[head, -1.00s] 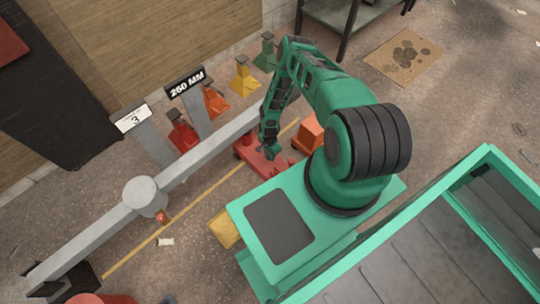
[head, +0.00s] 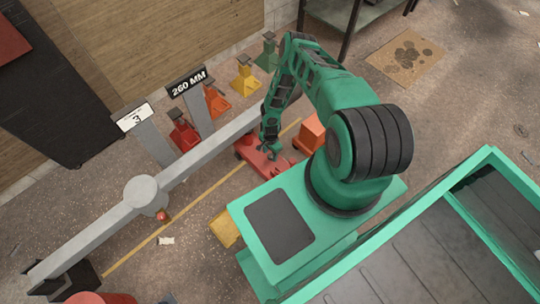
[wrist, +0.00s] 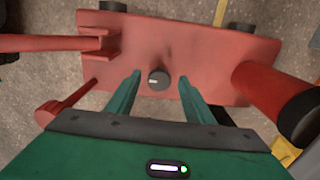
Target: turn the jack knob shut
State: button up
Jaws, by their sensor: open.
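The red jack (head: 247,150) stands on the floor beside the grey beam, partly hidden by my arm in the head view. In the wrist view the jack's red body (wrist: 215,45) fills the upper middle. Its dark round knob (wrist: 159,80), with a pale mark on it, sits on the near part of the body. My gripper (wrist: 159,74) is open, with one green finger to the left of the knob and one to the right. Gaps show between the knob and both fingers. In the head view my gripper (head: 268,152) is over the jack; the knob cannot be made out there.
A long grey beam (head: 210,148) runs diagonally past the jack. Red, orange, yellow and green stands (head: 242,78) line the wall behind it. An orange block (head: 309,133) is close to the jack's right. A red handle bar (wrist: 45,43) extends left in the wrist view.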

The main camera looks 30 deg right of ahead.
aim_at(270, 156)
notch_tip(270, 156, up, 10)
jog(key=shift+f, duration=0.2)
jog(key=shift+w, duration=0.1)
dwell(0.6)
